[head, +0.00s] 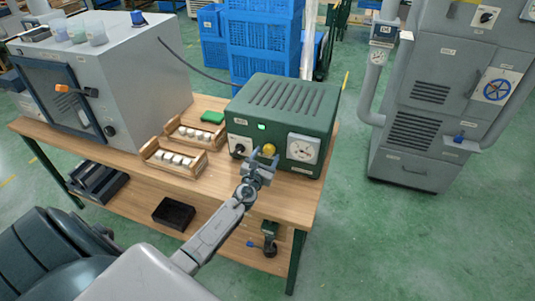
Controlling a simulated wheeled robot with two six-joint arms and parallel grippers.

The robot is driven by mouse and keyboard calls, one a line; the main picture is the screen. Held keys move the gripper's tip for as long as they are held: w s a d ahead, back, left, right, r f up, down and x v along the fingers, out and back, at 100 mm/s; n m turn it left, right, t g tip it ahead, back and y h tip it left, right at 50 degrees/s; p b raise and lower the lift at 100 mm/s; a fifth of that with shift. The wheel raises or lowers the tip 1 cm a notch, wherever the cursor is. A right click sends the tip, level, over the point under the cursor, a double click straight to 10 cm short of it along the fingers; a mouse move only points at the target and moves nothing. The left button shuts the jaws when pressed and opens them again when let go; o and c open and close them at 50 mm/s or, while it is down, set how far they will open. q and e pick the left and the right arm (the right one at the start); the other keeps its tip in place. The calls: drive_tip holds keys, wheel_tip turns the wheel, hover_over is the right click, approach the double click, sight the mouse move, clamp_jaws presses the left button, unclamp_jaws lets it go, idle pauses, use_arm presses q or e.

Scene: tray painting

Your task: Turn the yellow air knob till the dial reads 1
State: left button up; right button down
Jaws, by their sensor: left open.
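The yellow air knob (269,150) is on the front of a green metal box (283,105) with a slotted top, standing on the wooden workbench. A round white dial (302,149) sits just right of the knob; its reading is too small to make out. My left gripper (262,158) is open, with its fingertips just in front of and slightly below the knob in the picture. I cannot tell whether they touch it. The gripper hides the knob's lower part. My right gripper is not in view.
Two wooden trays of white pieces, the nearer one (147,152) at the bench edge, lie left of the green box. A green block (212,117) lies behind them. A grey cabinet oven (150,75) fills the bench's left. A tall grey machine (418,150) stands right across open floor.

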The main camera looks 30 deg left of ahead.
use_arm(q)
drive_tip(key=shift+x, duration=1)
drive_tip(key=c, duration=1)
drive_tip(key=shift+n, duration=0.3)
